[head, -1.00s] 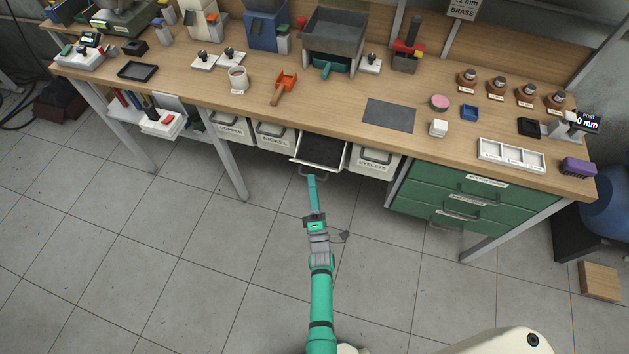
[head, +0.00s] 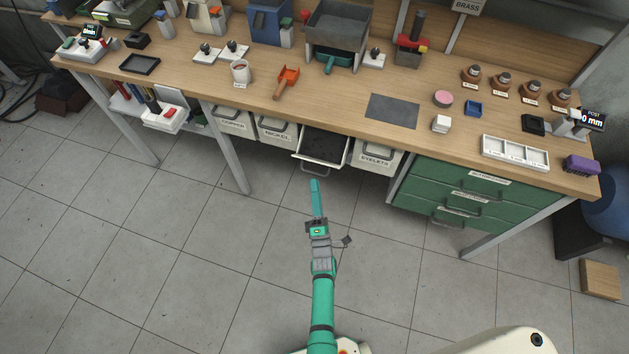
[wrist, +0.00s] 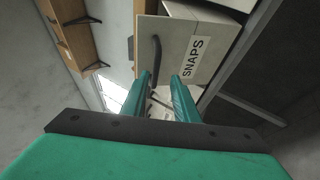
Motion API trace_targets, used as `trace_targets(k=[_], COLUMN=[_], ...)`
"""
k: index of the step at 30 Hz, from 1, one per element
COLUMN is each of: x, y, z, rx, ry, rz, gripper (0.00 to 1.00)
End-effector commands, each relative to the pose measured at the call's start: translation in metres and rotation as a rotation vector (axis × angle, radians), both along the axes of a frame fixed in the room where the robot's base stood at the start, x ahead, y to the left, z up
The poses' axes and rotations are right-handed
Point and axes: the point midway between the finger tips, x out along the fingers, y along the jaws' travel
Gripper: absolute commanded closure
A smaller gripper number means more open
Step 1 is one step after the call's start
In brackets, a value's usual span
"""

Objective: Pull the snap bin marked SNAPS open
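The snap bin stands pulled out from under the bench in the head view, its dark inside (head: 325,147) showing between the NICKEL and EYELETS bins. Its front with the SNAPS label (wrist: 193,58) and dark bar handle (wrist: 156,60) fills the upper middle of the wrist view. My gripper (head: 314,182) is just in front of the bin's handle (head: 316,172), with a small gap. In the wrist view my gripper (wrist: 163,85) has its two teal fingers apart and nothing held between them. The handle is ahead of the fingertips.
The NICKEL bin (head: 275,132) and EYELETS bin (head: 376,159) flank the open bin and look closed. A bench leg (head: 228,150) stands to the left, and green drawers (head: 455,190) to the right. The tiled floor (head: 180,240) in front is clear.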

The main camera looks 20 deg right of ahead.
Motion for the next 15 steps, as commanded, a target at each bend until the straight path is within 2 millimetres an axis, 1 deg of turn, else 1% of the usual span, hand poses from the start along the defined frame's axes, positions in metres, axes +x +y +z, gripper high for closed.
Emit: trace_targets(k=[1,6,12,15], x=[-0.011,-0.040,-0.063,-0.069], y=[0.001,0.006,0.011,0.012], z=[-0.006,-0.019,-0.029,-0.031], rx=[0.001,0.001,0.002,0.001], ry=[0.004,0.004,0.005,0.003], rz=[-0.002,-0.002,0.000,0.001], gripper=[0.72,0.72,0.72,0.72])
